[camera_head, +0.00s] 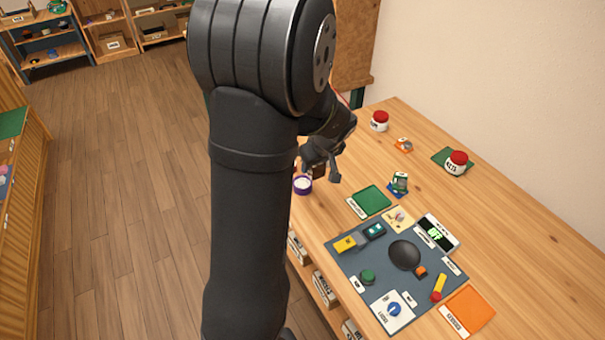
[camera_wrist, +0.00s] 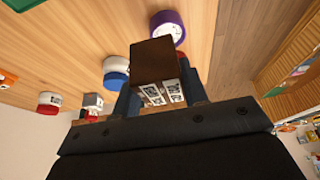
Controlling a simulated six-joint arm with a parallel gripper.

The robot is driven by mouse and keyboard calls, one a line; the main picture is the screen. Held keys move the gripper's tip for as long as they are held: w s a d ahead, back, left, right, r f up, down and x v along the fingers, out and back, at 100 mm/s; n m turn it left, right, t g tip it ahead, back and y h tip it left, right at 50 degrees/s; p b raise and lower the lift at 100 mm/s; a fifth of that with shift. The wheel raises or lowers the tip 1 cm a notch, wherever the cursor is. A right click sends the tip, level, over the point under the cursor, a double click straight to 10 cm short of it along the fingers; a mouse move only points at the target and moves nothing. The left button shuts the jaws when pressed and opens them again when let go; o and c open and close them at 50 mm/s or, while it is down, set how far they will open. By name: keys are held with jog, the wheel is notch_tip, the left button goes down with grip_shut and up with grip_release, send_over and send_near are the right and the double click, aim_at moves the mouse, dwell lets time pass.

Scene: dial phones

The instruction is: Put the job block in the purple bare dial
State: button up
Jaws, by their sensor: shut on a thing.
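My gripper (camera_wrist: 158,88) is shut on a dark brown block (camera_wrist: 154,58) with white printed labels on one side; the print is too small to read. In the head view, my gripper (camera_head: 321,170) and the brown block (camera_head: 319,173) are near the table's left edge, partly hidden by my arm. The block looks apart from the dial.
Red-topped white jars (camera_head: 379,121) (camera_head: 456,162) stand farther back. A grey mat (camera_head: 345,267) with several small items, a green pad (camera_head: 372,201) and an orange pad (camera_head: 467,311) fill the front.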

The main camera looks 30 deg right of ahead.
jog(key=w+f, duration=0.1)
jog(key=w+a, duration=0.1)
jog(key=w+f, duration=0.1)
jog(key=w, duration=0.1)
jog(key=shift+a+f, duration=0.25)
jog(key=shift+f, duration=2.05)
jog(key=shift+f, duration=0.1)
jog(key=o, duration=1)
jog(key=v, duration=1.2)
